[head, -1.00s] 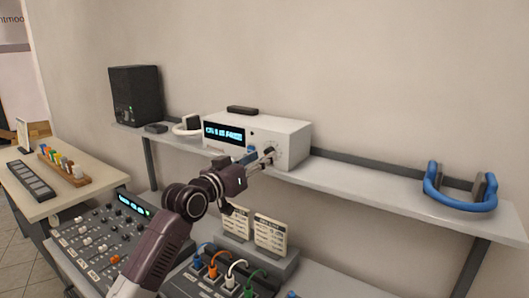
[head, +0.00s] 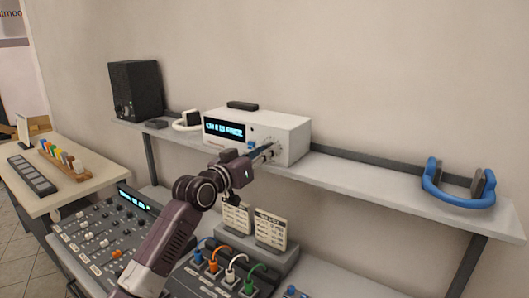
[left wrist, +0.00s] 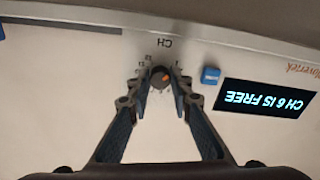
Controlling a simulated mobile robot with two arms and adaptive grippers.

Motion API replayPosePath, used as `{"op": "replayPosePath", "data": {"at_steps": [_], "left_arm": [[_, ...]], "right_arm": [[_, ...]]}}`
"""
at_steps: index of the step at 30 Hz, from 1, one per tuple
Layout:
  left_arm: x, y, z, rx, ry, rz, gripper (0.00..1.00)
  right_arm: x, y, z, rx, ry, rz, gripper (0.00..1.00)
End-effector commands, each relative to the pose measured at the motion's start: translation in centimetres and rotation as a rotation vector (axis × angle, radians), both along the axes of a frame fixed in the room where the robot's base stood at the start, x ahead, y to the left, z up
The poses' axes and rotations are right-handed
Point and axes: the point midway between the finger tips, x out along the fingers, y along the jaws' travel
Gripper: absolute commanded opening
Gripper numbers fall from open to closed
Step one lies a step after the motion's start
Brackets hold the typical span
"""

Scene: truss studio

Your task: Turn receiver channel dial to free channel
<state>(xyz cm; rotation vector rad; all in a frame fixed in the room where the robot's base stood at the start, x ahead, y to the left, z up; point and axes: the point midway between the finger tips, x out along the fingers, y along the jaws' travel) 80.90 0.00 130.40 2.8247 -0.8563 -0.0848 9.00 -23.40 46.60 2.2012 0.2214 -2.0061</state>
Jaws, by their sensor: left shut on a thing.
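The white receiver (head: 285,135) stands on the wall shelf, its front panel facing me. Its lit display (head: 224,131) reads "CH 6 IS FREE"; the same display is upside down in the left wrist view (left wrist: 266,98). The channel dial (left wrist: 160,77) is a small dark round knob with an orange pointer mark, beside the letters "CH" and small numbers. My left gripper (left wrist: 160,82) is shut on the dial, one fingertip on each side. In the head view, my left gripper (head: 267,154) reaches the panel's right part and mostly hides the dial. My right gripper is not in view.
A blue button (left wrist: 210,75) sits between dial and display. A black speaker (head: 136,90) stands left on the shelf (head: 350,180), blue headphones (head: 458,187) right. Below are a mixing console (head: 105,235), two cards (head: 270,230) and colored plugs (head: 230,270).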

Motion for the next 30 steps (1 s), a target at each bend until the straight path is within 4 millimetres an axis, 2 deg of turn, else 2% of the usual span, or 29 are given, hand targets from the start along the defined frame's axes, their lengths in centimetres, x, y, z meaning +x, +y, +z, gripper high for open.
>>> {"op": "replayPosePath", "data": {"at_steps": [7, 14, 21, 30], "left_arm": [[0.0, 0.0, -0.1, 0.017, -0.011, 0.0, 0.0], [0.0, 0.0, -0.2, 0.101, -0.068, 0.0, 0.0], [0.1, 0.1, -0.2, 0.267, -0.179, 0.001, 0.0], [0.1, 0.1, 0.0, 0.507, -0.338, 0.001, 0.0]], "right_arm": [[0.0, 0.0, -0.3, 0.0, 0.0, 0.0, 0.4], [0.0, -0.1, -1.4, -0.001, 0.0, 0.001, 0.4], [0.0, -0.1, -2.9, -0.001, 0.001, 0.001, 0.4], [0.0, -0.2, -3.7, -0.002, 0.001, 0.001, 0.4]]}}
